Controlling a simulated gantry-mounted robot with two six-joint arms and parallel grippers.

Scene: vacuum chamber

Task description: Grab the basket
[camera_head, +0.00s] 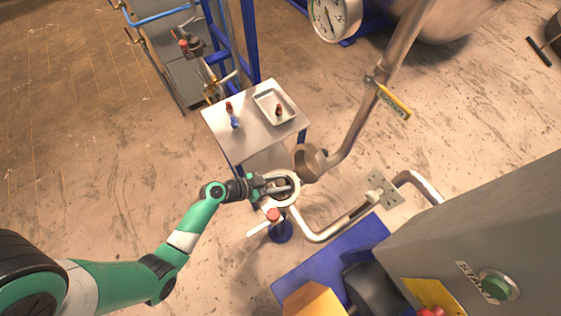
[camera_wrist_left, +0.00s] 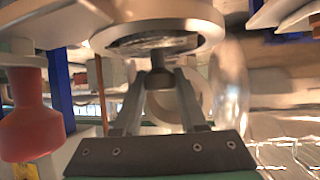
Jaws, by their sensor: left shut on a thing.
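My left gripper (camera_head: 290,187) is over a round pale flange (camera_head: 270,197) with a metal rim, below the side table. In the left wrist view my left gripper (camera_wrist_left: 160,82) has both fingers closed in on a short grey stem (camera_wrist_left: 158,58). The stem stands at the centre of the round rim (camera_wrist_left: 205,38), and I take it as the top of the basket. The rest of the basket is hidden by the rim and my fingers. I cannot tell whether it is lifted. My right gripper is not in view.
A small table (camera_head: 240,145) holds a white tray (camera_head: 262,92) with a small brown item. A red-knobbed valve (camera_head: 273,214) stands close beside the flange. A thick bent pipe (camera_head: 365,120) and a grey cabinet (camera_head: 470,220) are on the right. Open floor lies left.

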